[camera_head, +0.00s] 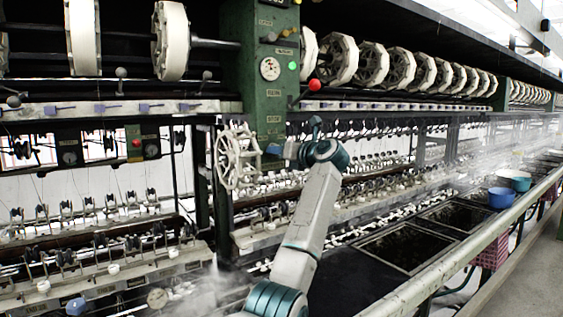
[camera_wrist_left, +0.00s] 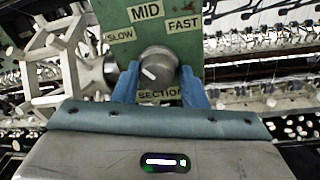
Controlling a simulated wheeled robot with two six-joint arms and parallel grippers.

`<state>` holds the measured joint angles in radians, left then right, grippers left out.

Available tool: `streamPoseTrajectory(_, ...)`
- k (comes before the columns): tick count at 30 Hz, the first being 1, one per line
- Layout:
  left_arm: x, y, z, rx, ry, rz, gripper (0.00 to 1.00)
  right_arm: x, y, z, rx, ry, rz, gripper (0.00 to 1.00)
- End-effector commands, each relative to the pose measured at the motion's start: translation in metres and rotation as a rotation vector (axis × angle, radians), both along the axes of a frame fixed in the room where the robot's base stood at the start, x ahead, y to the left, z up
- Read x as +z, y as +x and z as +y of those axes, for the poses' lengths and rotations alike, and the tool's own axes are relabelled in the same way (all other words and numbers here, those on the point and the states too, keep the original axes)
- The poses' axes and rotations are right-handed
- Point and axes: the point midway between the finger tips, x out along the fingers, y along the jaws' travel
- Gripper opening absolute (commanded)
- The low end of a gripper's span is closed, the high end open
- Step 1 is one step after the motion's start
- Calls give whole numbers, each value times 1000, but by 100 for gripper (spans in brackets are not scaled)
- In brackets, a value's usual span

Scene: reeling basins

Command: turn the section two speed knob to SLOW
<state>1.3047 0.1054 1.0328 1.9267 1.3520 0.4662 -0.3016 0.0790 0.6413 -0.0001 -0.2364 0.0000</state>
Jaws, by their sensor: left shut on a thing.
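The speed knob (camera_wrist_left: 158,66) is a round grey knob on a green panel (camera_wrist_left: 222,14) in the left wrist view. A white mark shows on the left part of its face. The SLOW label (camera_wrist_left: 119,36) is at its upper left, MID (camera_wrist_left: 145,12) above and FAST (camera_wrist_left: 184,24) at its upper right. A partly covered SECTION label (camera_wrist_left: 160,94) is below it; its number is hidden. My left gripper (camera_wrist_left: 160,78) has its blue fingers on both sides of the knob, shut on it. In the head view, my left gripper (camera_head: 276,150) is at the green column (camera_head: 243,70).
A pale handwheel (camera_head: 237,158) stands just left of the gripper. A red-balled lever (camera_head: 314,85) sticks out above it. Steaming basins (camera_head: 408,246), blue bowls (camera_head: 501,197) and a long rail (camera_head: 470,245) are at right.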

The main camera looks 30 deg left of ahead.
Motion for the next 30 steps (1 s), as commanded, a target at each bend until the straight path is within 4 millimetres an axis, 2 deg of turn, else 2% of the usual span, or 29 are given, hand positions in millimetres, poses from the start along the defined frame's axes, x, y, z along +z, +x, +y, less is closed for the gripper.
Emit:
streamPoseTrajectory(9, 1, -1, 1, 3, -46, -115, 16, -10, 6, -2, 1, -3, -6, 0)
streamPoseTrajectory(25, 0, -1, 1, 4, -58, -136, 16, -11, 3, -3, 2, -3, -1, 0)
streamPoseTrajectory(26, 0, -1, 1, 4, -58, -136, 42, -11, 3, -3, 2, -3, -1, 0)
streamPoseTrajectory(28, 0, -1, 1, 4, -57, -135, 55, -11, 3, -3, 2, -3, -2, 0)
streamPoseTrajectory(30, 0, -1, 1, 3, -58, -135, 55, -11, 3, -3, 2, -3, -2, 0)
